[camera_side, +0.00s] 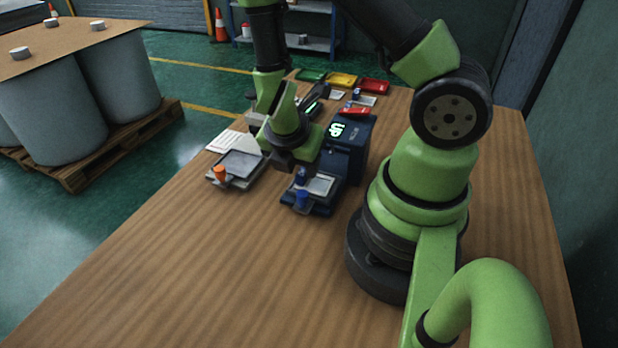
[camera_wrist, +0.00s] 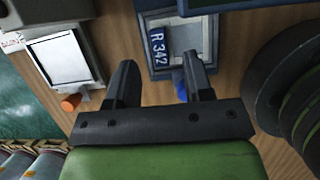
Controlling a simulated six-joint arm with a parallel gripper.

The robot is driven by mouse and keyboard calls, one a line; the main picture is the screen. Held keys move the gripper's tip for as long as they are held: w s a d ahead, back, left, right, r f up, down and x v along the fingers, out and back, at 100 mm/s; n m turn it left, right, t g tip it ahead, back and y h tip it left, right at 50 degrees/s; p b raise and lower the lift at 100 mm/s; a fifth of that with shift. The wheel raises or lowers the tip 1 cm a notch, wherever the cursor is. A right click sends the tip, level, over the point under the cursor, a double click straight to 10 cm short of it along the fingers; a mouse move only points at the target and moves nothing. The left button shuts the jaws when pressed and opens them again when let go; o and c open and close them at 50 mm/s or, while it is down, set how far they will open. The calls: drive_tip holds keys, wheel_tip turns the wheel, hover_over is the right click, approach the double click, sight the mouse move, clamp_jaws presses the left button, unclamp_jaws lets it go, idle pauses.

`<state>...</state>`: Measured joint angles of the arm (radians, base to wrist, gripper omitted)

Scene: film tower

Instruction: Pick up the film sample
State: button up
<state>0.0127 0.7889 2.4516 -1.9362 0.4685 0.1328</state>
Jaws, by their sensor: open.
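A pale flat sheet (camera_wrist: 63,58), which may be the film sample, lies in a dark-edged holder with an orange knob (camera_wrist: 71,102), left of my gripper in the wrist view. In the side view this holder (camera_side: 240,163) sits on the table, left of my gripper (camera_side: 284,164). A dark blue device (camera_side: 325,205) with a light plate (camera_side: 318,185) and a blue knob (camera_side: 302,199) stands below and right of my gripper. A tag reading R 342 (camera_wrist: 158,45) shows beyond the fingertips.
A dark blue box (camera_side: 350,145) with a lit display stands right of my gripper. Green, yellow (camera_side: 342,79) and red (camera_side: 374,86) trays lie at the table's back. The table's front (camera_side: 200,270) is clear. Large grey drums (camera_side: 120,75) stand on a pallet at left.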

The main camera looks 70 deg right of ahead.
sight(303, 170)
drive_tip(key=shift+x, duration=1.7)
drive_tip(key=shift+d+r, duration=0.1)
drive_tip(key=shift+d, duration=0.05)
clamp_jaws()
